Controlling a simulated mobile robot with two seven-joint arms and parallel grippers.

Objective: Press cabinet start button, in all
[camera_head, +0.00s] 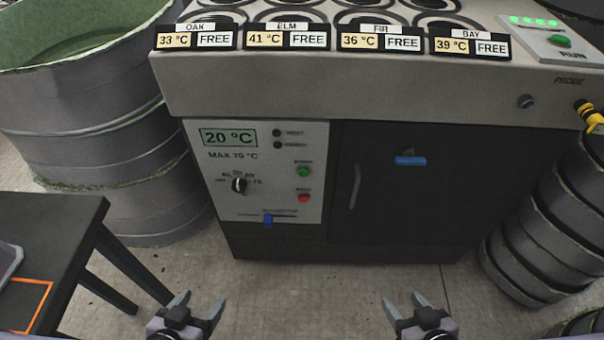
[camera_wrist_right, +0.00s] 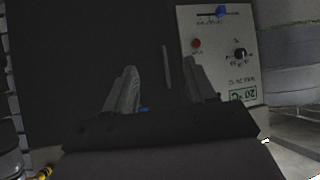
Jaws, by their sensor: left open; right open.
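The cabinet has a light grey control panel (camera_head: 232,200) with a green display reading 20 °C (camera_head: 229,137), a dark knob (camera_head: 239,185) and a blue slider (camera_head: 268,220). A green button (camera_head: 303,171) sits above a red button (camera_head: 304,198) on the panel's right side; the small labels are too blurred to read surely. My left gripper (camera_head: 198,302) and right gripper (camera_head: 410,300) are both open and empty, low in front of the cabinet and apart from it. In the right wrist view my gripper (camera_wrist_right: 160,88) is open before the dark door, with the red button (camera_wrist_right: 196,43) showing.
The dark door (camera_head: 400,200) has a grey handle (camera_head: 354,187) and a blue latch (camera_head: 410,160). The worktop (camera_head: 350,90) overhangs the panel. Ribbed drums (camera_head: 90,130) stand left, dark rings (camera_head: 550,240) right, a dark table (camera_head: 70,225) front left. The floor before the cabinet is clear.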

